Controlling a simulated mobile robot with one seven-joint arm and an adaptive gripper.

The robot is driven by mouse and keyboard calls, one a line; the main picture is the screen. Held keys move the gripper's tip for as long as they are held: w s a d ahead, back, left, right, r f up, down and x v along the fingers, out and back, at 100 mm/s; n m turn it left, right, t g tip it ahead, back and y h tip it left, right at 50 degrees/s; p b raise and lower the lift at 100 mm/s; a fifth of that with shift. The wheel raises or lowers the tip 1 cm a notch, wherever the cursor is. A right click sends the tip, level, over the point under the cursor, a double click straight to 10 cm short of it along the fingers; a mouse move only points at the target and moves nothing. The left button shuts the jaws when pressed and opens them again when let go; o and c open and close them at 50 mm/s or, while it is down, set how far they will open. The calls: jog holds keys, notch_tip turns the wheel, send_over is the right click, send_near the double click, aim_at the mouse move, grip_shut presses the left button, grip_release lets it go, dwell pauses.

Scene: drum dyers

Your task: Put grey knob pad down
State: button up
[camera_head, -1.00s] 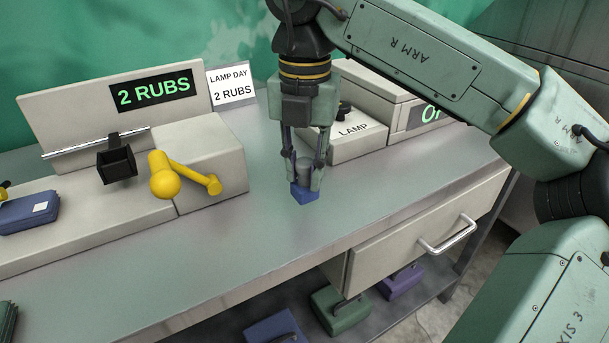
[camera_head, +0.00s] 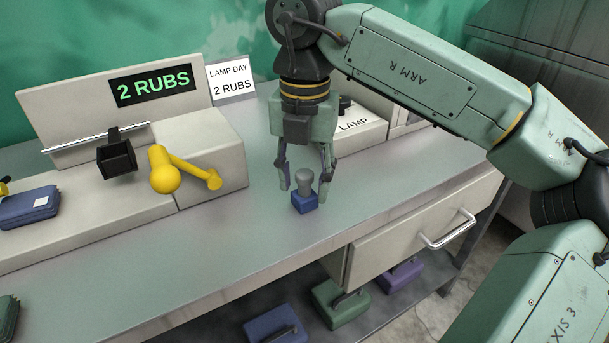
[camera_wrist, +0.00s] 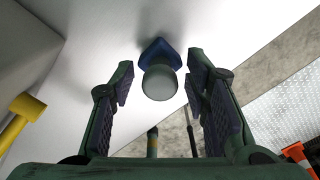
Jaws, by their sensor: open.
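The grey knob pad has a grey knob (camera_head: 305,180) on a small blue pad (camera_head: 304,202). It stands upright on the grey bench top (camera_head: 262,222), left of and behind the drawer. My gripper (camera_head: 306,190) is open around the knob, pointing down, with a finger on each side. In the wrist view my open gripper (camera_wrist: 163,98) shows gaps between both fingers and the knob (camera_wrist: 160,82), and the blue pad (camera_wrist: 158,50) lies behind the knob.
A yellow crank (camera_head: 165,172) and a black box on a rail (camera_head: 117,158) are at left. A white block marked LAMP (camera_head: 352,128) stands behind my gripper. A drawer with a metal handle (camera_head: 447,230) is at the front right. Coloured cases, one green (camera_head: 340,303), lie below.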

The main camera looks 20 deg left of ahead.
aim_at(305, 173)
jog(key=shift+r, duration=0.1)
notch_tip(305, 173, up, 12)
dwell(0.5)
jog(key=shift+r, duration=0.1)
